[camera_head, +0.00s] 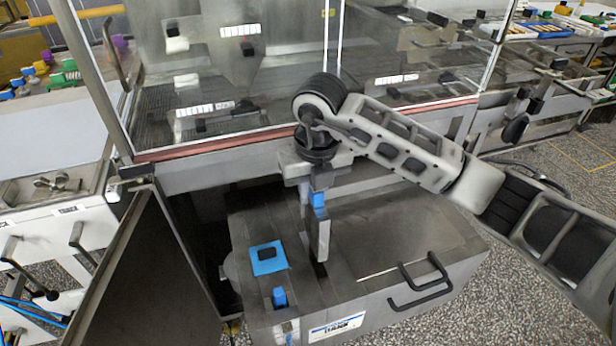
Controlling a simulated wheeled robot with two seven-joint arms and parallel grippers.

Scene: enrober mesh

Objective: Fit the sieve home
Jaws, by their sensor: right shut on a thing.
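My right gripper (317,186) comes in from the right and points down over the grey metal tank (420,235). It is shut on a blue grip, which I take to be the sieve's handle (318,199). Below the grip a narrow grey upright plate, seemingly the sieve (318,238), hangs down to the tank's top. A dark slot shows by its lower end; I cannot tell whether the plate is in the slot or just above it. My left gripper is out of view.
On the tank's top lie a blue square piece with a dark middle (268,258) and a small blue block (279,297). Black handles (420,285) stick out at its front right. A glass-walled machine (230,90) stands behind, and an open metal door (150,275) stands at left.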

